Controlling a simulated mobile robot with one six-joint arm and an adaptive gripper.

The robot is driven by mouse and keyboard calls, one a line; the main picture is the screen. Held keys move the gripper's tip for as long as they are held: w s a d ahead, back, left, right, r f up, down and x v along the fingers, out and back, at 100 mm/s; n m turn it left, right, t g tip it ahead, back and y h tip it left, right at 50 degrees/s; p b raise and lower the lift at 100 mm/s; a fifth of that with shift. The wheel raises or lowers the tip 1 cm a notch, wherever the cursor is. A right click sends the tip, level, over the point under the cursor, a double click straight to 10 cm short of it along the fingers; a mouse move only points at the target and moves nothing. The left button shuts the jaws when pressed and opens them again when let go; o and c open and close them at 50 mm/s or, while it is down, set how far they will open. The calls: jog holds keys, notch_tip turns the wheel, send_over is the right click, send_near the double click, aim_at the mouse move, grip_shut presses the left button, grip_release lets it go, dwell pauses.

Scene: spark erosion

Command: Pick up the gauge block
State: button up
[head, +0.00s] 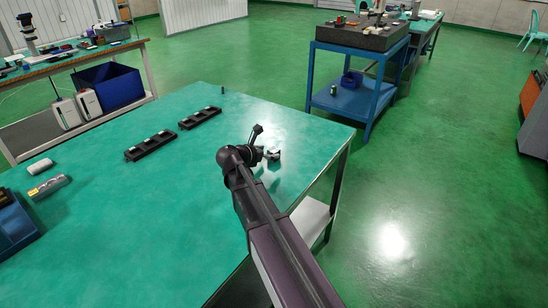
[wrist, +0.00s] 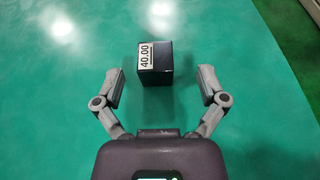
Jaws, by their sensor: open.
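The gauge block (wrist: 167,62) is a dark, box-shaped block with a white label reading 40.00 on its left side. In the wrist view it sits on the green tabletop at upper middle. My gripper (wrist: 161,73) is open, with one finger to the left of the block and one to the right. There is a visible gap on both sides, and neither finger appears to touch it. In the head view my gripper (head: 273,154) is over the right part of the green table, and I cannot clearly make out the block there.
The green table (head: 130,220) has two black trays (head: 150,145) (head: 200,118) to the left of my arm. A small dark upright item (head: 222,90) stands near the far edge. A white roll (head: 40,166), a cylinder (head: 48,187) and a blue bin (head: 12,225) are at left.

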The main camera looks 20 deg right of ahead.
aim_at(277, 151)
jog(key=shift+d+f, duration=0.1)
dwell(0.3)
jog(key=b+x, duration=0.1)
jog(key=x, duration=0.1)
jog(key=b+x, duration=0.1)
jog(key=x, duration=0.1)
jog(key=shift+w+f, duration=0.25)
jog(key=shift+w, duration=0.1)
jog(key=shift+w+d, duration=0.15)
jog(key=shift+d, duration=0.15)
grip_shut()
